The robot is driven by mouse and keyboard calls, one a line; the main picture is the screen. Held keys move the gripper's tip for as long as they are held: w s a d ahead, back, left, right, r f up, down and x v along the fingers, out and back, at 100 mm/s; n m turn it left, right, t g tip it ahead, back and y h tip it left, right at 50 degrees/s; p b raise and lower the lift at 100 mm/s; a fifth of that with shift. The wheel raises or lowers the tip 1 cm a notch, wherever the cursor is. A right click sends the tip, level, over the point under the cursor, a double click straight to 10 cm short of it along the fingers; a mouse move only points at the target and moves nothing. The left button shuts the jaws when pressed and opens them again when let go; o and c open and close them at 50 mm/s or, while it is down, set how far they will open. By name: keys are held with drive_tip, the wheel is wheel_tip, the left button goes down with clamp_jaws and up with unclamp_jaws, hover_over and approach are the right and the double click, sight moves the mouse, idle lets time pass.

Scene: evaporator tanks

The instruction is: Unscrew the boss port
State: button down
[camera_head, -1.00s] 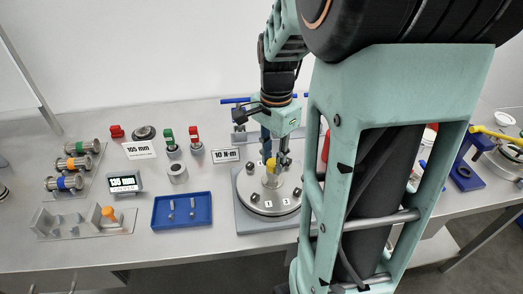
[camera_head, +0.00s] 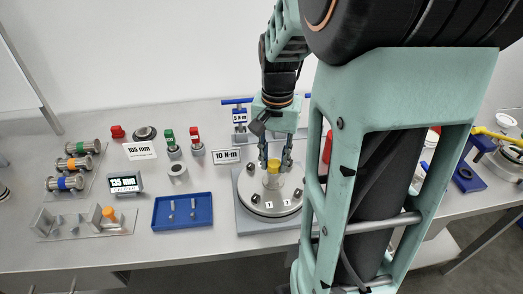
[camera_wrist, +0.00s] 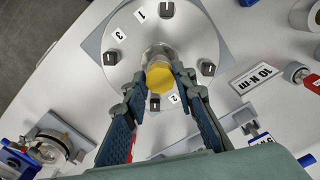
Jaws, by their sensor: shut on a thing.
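The boss port is a short metal cylinder (camera_head: 272,181) with a yellow top (camera_head: 273,163), upright at the middle of a round metal plate (camera_head: 250,201). Its yellow top also shows in the wrist view (camera_wrist: 160,77). The plate carries several dark bolts and number labels. My gripper (camera_head: 275,167) points down from above, with one finger on each side of the boss port, shut on it. In the wrist view my gripper's fingertips (camera_wrist: 160,68) flank the cylinder beside the yellow top. Exact finger contact is partly hidden.
A blue tray (camera_head: 161,221) with small bolts lies left of the plate, near a "135" display (camera_head: 124,183). Red and green tools (camera_head: 195,142) and a "10 N·m" sign (camera_head: 226,156) stand behind. A blue-handled tool (camera_head: 239,115) stands close behind the plate.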

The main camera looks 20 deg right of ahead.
drive_tip(key=n, duration=0.3)
drive_tip(key=shift+n, duration=0.3)
drive_tip(key=shift+n, duration=0.3)
drive_tip(key=n, duration=0.4)
drive_tip(key=c, duration=1.9)
unclamp_jaws()
